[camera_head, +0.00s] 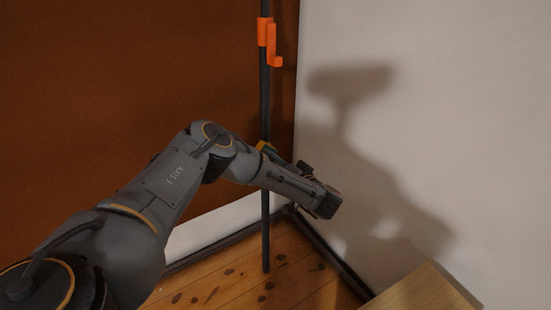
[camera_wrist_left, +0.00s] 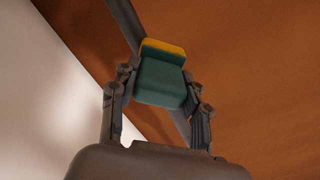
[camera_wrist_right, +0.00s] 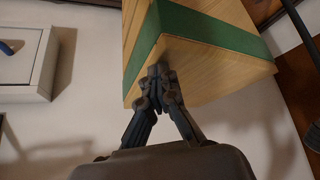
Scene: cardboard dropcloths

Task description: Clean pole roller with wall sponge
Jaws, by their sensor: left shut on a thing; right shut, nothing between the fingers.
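The wall sponge (camera_wrist_left: 160,78), a green block with a yellow layer, is between the fingers of my left gripper (camera_wrist_left: 163,92), which is shut on it. No roller head shows. My right gripper (camera_wrist_right: 158,75) is shut and empty.
An orange clip (camera_head: 267,40) sits on the pole's upper part. A wooden block with a green band (camera_wrist_right: 198,28) is just beyond my right fingertips. A wooden surface (camera_head: 425,290) is at the lower right. A white wall (camera_head: 430,100) bounds the right side.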

